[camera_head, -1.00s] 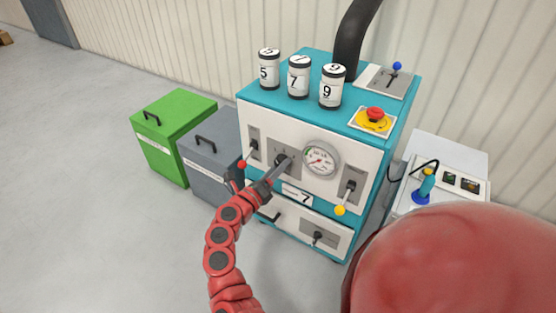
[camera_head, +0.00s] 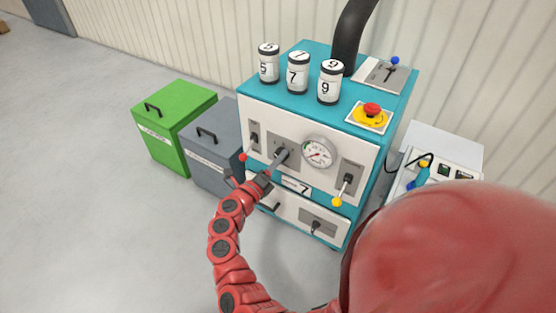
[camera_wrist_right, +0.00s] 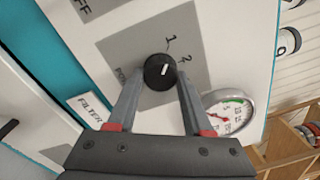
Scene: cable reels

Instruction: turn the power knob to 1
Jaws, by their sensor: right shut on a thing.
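The power knob (camera_wrist_right: 159,72) is round and black with a short white mark. It sits on a grey plate (camera_wrist_right: 196,88) with the numbers 1 and 2 printed beside it. In the right wrist view the white mark points up, roughly toward the 1; whether it lines up exactly I cannot tell. My right gripper (camera_head: 279,157) reaches the knob plate on the front of the teal and white machine (camera_head: 258,107). It is shut on the knob, with one finger on each side, as the right wrist view (camera_wrist_right: 160,82) shows. My left gripper is not in view.
A pressure gauge (camera_head: 318,151) is right of the knob. A red-tipped lever (camera_head: 243,157) and a yellow-tipped lever (camera_head: 338,201) flank the panel. Green (camera_head: 173,130) and grey (camera_head: 212,147) bins stand to the left. The floor in front is clear.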

